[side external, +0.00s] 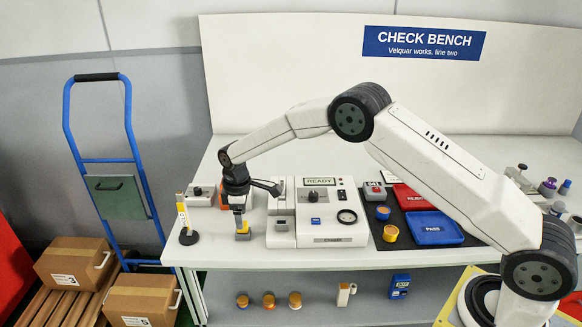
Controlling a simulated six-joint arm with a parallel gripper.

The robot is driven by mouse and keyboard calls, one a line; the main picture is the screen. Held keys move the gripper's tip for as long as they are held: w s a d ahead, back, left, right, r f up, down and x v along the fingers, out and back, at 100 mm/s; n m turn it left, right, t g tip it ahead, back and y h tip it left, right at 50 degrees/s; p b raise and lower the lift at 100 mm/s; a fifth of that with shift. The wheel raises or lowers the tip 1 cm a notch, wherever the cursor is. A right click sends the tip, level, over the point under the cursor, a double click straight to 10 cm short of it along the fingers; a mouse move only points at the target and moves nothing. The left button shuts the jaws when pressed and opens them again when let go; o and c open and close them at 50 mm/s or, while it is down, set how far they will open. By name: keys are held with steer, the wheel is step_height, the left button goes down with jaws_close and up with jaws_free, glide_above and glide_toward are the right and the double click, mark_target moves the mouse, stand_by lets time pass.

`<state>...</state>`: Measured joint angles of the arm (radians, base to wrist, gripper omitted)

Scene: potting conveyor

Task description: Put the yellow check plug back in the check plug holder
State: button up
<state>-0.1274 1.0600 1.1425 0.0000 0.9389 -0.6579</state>
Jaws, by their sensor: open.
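The yellow check plug (244,228) shows right below my gripper, at the front left of the white bench. It is small and partly hidden by the fingers. A small grey block (243,237), which looks like the check plug holder, is directly under the yellow part. I cannot tell how deep the plug sits in it. My gripper (239,222) points down at the plug with its jaws open. I cannot tell whether a finger touches the plug.
A white tester marked READY (330,225) stands just right of my gripper.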

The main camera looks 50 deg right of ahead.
mark_target(245, 223)
steer(key=shift+r, duration=3.35)
steer(key=s+d+r+m+t, duration=0.1)
steer(key=s+d+m, duration=0.1)
steer(key=s, duration=0.8)
steer(key=s+d+r+m, duration=0.1)
steer(key=s+d+m, duration=0.2)
steer(key=s, duration=0.7)
steer(key=s+d+r+m+t, duration=0.1)
steer(key=s+m, duration=0.3)
steer(key=s, duration=0.6)
steer(key=shift+d+r+t, duration=0.15)
steer(key=shift+d+t, duration=0.15)
steer(key=shift+d, duration=0.4)
